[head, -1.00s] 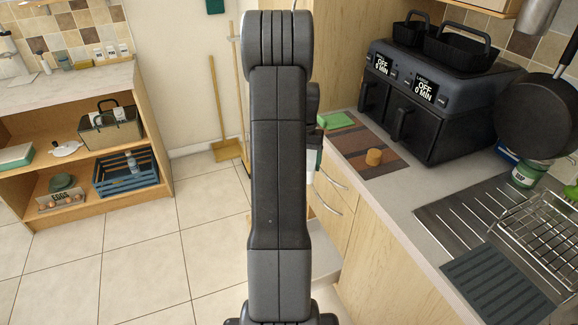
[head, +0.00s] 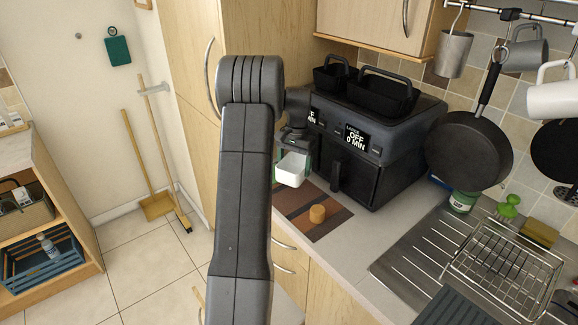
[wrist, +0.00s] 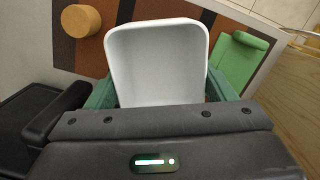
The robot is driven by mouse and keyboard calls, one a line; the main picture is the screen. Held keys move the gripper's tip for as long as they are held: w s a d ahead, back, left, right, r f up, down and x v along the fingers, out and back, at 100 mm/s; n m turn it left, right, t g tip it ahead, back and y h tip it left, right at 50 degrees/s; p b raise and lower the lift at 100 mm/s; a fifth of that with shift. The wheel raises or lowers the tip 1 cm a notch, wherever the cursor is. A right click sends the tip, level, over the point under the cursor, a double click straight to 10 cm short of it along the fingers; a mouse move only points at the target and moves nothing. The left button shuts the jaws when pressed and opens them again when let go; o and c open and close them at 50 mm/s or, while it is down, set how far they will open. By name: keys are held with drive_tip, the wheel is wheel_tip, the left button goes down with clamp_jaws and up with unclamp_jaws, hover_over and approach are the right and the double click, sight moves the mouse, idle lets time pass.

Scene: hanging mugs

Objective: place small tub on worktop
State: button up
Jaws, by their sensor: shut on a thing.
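A small white tub (head: 292,168) is held in my gripper (head: 291,153), and the wrist view shows it open side up and empty (wrist: 157,62). My gripper is shut on it, with green fingers (wrist: 104,94) on either side. In the head view the tub hangs in front of the air fryer, over the striped mat (head: 291,207) on the worktop (head: 345,245). The gap between tub and mat is hard to judge.
A round cork-coloured block (head: 317,214) sits on the mat. The wrist view shows a green block (wrist: 240,58) at the mat's edge. The dark air fryer (head: 362,150) stands behind. A draining board (head: 400,270) and wire rack (head: 505,265) lie to the right.

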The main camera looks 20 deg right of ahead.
sight(296, 172)
idle(0.3)
drive_tip(key=shift+f+b, duration=1.85)
drive_tip(key=shift+f, duration=2.2)
drive_tip(key=shift+f, duration=0.15)
drive_tip(key=o, duration=1)
drive_tip(key=r, duration=0.4)
drive_tip(key=r+b, duration=0.1)
drive_tip(key=r, duration=0.4)
drive_tip(key=w+d+r, duration=0.1)
drive_tip(key=r, duration=0.3)
drive_tip(key=shift+r+b, duration=0.35)
drive_tip(key=f, duration=0.4)
drive_tip(key=f+p, duration=0.1)
drive_tip(key=f, duration=0.4)
drive_tip(key=s+a+f, duration=0.1)
drive_tip(key=f, duration=0.4)
drive_tip(key=shift+a+p, duration=0.1)
drive_tip(key=shift+p, duration=0.2)
drive_tip(key=shift+r, duration=0.3)
